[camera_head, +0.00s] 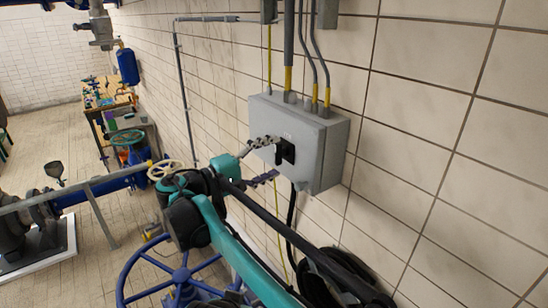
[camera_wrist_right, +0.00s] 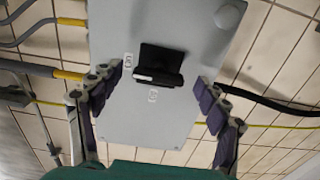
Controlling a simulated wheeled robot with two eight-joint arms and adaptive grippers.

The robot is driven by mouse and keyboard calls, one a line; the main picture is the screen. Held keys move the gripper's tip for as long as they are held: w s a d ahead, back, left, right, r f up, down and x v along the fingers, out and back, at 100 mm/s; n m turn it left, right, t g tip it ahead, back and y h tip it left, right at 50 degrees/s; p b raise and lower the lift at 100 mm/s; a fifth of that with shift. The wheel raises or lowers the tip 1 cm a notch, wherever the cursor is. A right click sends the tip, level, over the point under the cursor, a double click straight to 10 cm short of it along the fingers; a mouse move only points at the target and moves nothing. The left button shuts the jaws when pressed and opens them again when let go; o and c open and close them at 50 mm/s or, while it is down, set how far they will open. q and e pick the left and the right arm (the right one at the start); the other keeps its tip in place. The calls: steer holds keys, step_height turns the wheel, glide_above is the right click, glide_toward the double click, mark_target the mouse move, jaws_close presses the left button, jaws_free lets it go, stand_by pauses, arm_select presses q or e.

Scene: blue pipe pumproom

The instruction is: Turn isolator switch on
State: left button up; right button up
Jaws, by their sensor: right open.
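The isolator switch is a grey wall box (camera_head: 327,152) with a black rotary handle (camera_head: 288,152) on its front. In the right wrist view the grey box face (camera_wrist_right: 160,118) fills the middle, and the black handle (camera_wrist_right: 158,66) lies across the picture. My right gripper (camera_head: 270,158) is in front of the box, its fingers spread open. In the right wrist view the open gripper (camera_wrist_right: 160,84) has one finger on each side of the handle, apart from it and empty. Small markings beside the handle are too small to read. My left gripper is not in view.
Grey conduits (camera_head: 289,50) enter the box from above. A black cable coil (camera_head: 345,280) hangs below it. A blue handwheel (camera_head: 185,285) and blue pipework (camera_head: 100,187) stand at lower left. A workbench (camera_head: 108,105) is farther back along the tiled wall.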

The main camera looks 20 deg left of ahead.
steer(key=v, duration=1.1)
